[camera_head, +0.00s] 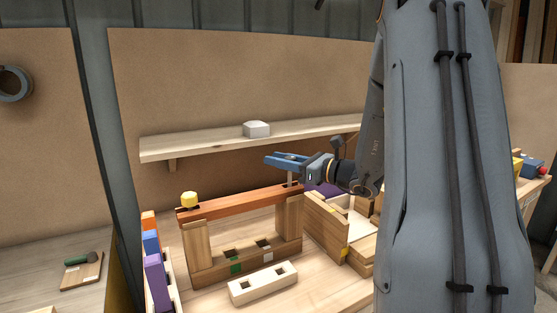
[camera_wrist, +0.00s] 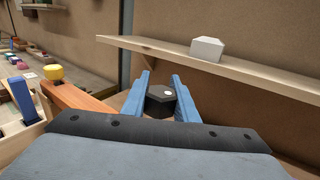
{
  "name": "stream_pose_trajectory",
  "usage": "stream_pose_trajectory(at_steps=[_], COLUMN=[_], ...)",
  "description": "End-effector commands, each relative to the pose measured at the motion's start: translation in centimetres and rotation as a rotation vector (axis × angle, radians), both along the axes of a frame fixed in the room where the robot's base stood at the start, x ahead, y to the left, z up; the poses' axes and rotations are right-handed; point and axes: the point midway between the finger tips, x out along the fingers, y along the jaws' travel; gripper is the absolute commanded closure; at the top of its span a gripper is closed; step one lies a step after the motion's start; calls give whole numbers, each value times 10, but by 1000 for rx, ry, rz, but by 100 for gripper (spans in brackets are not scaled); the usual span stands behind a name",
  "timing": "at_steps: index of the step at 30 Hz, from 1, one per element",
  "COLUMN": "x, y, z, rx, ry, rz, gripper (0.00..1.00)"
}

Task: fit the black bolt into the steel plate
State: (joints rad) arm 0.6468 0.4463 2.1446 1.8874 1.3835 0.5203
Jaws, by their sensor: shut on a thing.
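My gripper (camera_head: 282,160) has its blue fingers closed on the black bolt, above the right end of an orange-brown beam (camera_head: 238,202). In the wrist view the bolt's dark faceted head (camera_wrist: 160,100) sits between the two fingers (camera_wrist: 160,95). In the head view a thin grey shank (camera_head: 290,178) hangs below the fingers towards the beam. I cannot tell whether its tip is in a hole or only above the beam. A yellow bolt head (camera_head: 189,199) stands at the beam's left end, also in the wrist view (camera_wrist: 54,74). I cannot make out a steel plate.
Wooden posts (camera_head: 288,220) carry the beam. A pale block with holes (camera_head: 263,283) lies in front. Purple, blue and orange blocks (camera_head: 156,275) stand at left. A wooden box (camera_head: 328,225) is at right. A shelf (camera_head: 210,139) with a white block (camera_head: 256,129) runs behind.

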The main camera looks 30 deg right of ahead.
Motion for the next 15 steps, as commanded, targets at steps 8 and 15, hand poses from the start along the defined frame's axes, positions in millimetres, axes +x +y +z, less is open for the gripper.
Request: stream_pose_trajectory(at_steps=[8,15], x=[0,0], y=[0,0], z=[-7,-12], rx=[1,1], ry=[-1,-1], rz=[0,0], gripper=[100,100])
